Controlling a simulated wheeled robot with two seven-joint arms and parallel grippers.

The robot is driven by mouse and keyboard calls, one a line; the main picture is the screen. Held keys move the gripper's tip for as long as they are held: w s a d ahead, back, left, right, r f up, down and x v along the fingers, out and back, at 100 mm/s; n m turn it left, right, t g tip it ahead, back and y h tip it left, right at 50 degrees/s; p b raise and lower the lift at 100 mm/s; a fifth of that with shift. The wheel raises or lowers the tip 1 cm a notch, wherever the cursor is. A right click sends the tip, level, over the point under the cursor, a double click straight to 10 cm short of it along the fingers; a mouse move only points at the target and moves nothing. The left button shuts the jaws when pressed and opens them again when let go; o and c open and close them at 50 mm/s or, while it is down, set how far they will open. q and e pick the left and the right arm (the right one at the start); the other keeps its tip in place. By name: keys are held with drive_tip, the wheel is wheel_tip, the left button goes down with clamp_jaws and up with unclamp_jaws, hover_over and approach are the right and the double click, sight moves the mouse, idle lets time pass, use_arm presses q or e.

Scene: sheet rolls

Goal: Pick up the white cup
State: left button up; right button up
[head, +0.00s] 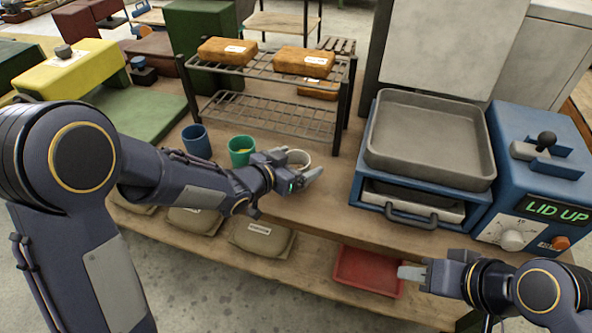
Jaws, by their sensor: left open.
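The white cup (298,157) stands on the wooden bench in the head view, in front of the wire rack. Its lower part is hidden by my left gripper (299,174), which is open right at the cup. I cannot tell whether the fingers touch the cup or are around it. My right gripper (411,273) is low at the right, near the bench's front edge, away from the cup. Its fingers look close together, but I cannot tell if it is open or shut.
A green cup (241,146) with something yellow inside and a blue cup (196,141) stand left of the white cup. The wire rack (270,115) holds brown loaf-like blocks. A grey tray (430,137) sits on a blue machine at right. A red tray (365,270) lies below.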

use_arm(q)
drive_tip(key=c, duration=1.1)
drive_tip(key=shift+r, duration=0.15)
